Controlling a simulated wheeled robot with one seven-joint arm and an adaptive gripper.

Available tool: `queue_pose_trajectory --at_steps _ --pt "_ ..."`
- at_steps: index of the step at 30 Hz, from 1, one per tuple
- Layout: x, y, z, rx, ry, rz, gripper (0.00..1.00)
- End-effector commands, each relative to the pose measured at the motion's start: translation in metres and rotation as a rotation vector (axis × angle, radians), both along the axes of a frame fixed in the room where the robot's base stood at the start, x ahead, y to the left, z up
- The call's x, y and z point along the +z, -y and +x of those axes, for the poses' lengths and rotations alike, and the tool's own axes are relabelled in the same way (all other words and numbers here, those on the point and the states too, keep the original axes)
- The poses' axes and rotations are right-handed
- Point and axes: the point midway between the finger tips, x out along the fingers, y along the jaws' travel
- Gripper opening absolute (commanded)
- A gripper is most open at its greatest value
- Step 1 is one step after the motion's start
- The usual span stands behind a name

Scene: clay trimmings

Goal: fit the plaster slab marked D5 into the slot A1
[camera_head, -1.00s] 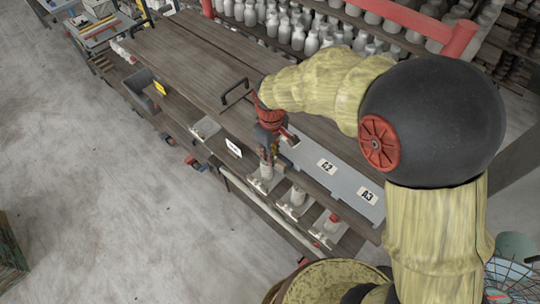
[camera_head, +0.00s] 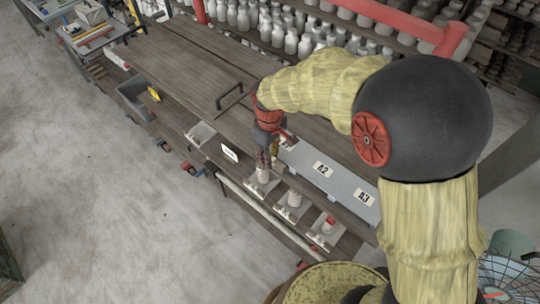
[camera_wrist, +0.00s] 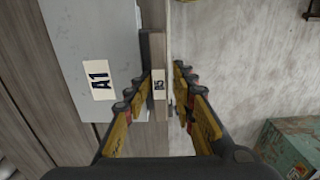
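My gripper (camera_wrist: 163,80) has its fingers on both sides of a narrow grey-brown slab, seen edge-on in the wrist view, and appears shut on it. The slab (camera_wrist: 158,110) carries a small label that seems to read D5. It lies just right of the grey panel's edge, alongside the white A1 label (camera_wrist: 99,80); I cannot tell whether they touch. In the head view my gripper (camera_head: 268,158) points down at the bench's front edge, near the left end of the grey panel (camera_head: 340,185). It hides the A1 label and most of the slab there.
Labels A2 (camera_head: 322,169) and A3 (camera_head: 363,197) continue along the panel. A black handle (camera_head: 230,95) stands on the bench top. Shelves of bottles are behind.

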Motion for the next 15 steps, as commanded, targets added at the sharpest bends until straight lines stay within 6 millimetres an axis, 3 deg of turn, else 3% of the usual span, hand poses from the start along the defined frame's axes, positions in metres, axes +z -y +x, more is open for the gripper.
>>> queue_pose_trajectory --at_steps 15 --pt "0.0059 0.0 0.0001 0.0 0.0 0.0 0.34"
